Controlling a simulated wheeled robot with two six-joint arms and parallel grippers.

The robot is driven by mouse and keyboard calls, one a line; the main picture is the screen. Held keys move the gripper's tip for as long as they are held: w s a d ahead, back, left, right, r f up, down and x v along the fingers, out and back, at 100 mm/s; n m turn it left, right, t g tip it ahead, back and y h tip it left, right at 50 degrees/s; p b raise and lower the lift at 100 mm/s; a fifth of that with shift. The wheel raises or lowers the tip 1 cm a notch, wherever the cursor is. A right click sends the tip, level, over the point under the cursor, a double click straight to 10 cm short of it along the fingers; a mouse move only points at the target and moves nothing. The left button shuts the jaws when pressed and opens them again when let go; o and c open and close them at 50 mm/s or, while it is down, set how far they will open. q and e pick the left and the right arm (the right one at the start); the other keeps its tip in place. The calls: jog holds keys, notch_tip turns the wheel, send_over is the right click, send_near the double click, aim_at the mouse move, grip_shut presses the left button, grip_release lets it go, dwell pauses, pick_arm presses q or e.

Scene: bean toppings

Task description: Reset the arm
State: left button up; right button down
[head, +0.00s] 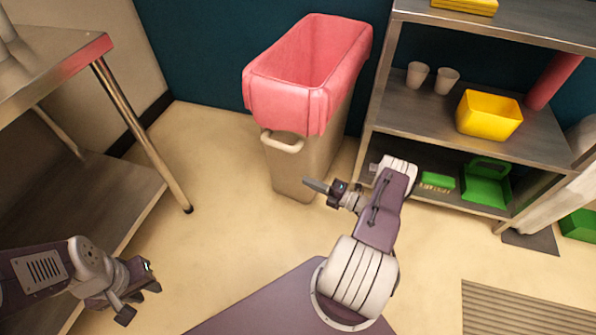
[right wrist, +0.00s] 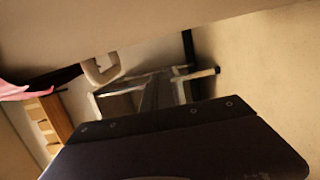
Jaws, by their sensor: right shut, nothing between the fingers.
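My right gripper (head: 318,186) is shut and empty. It is held in front of the bin and points left in the head view. A broad dark part of my own fills the lower part of the right wrist view. My left gripper (head: 139,302) is at the lower left, beside the metal table. Its fingertips stand apart with nothing visible between them.
A beige bin (head: 300,170) with a pink liner (head: 262,90) stands close behind my right gripper. A metal table (head: 50,55) is at the left. A shelf (head: 400,105) at the right holds white cups (head: 417,75), a yellow container (head: 488,116) and green items (head: 485,183).

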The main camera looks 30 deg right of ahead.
jog(key=v, duration=0.4)
jog(key=shift+s+d+p, duration=0.1)
jog(key=shift+s+p, duration=0.1)
jog(key=shift+p, duration=0.1)
